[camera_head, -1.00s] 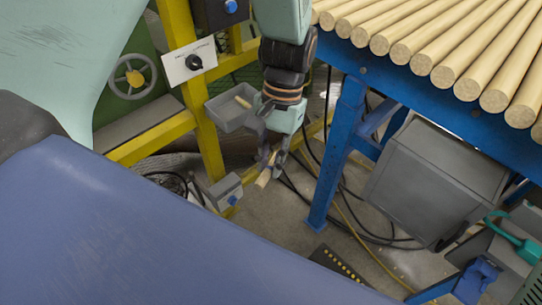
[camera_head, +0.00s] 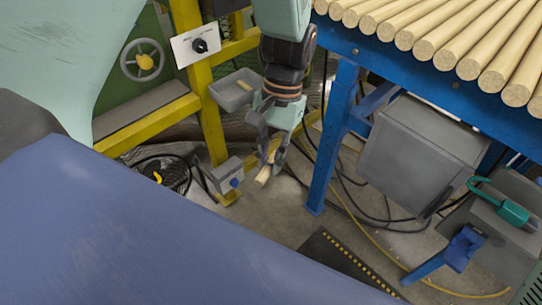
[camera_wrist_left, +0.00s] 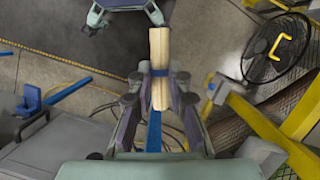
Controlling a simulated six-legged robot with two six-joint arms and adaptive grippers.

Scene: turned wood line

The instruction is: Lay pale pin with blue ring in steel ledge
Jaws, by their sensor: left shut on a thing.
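My left gripper (camera_head: 268,160) hangs in the middle of the head view, shut on the pale pin (camera_head: 263,176). In the left wrist view the pin (camera_wrist_left: 159,45) shows lengthwise with a blue ring (camera_wrist_left: 160,73) between the fingers (camera_wrist_left: 160,90). The pin is in the air, with floor behind it. A small grey tray (camera_head: 222,97), which looks like the steel ledge, is fixed by the yellow frame, above and left of the gripper in the head view. A pale piece (camera_head: 244,85) lies in it. My right gripper (camera_wrist_left: 126,14) shows only at the wrist view's top edge, fingers apart.
A yellow post (camera_head: 208,125) and a grey switch box (camera_head: 228,178) stand left of the gripper. A blue table leg (camera_head: 335,140) stands to its right, under a row of wooden rods (camera_head: 440,45). A grey cabinet (camera_head: 420,155), cables and a fan (camera_head: 165,172) are below.

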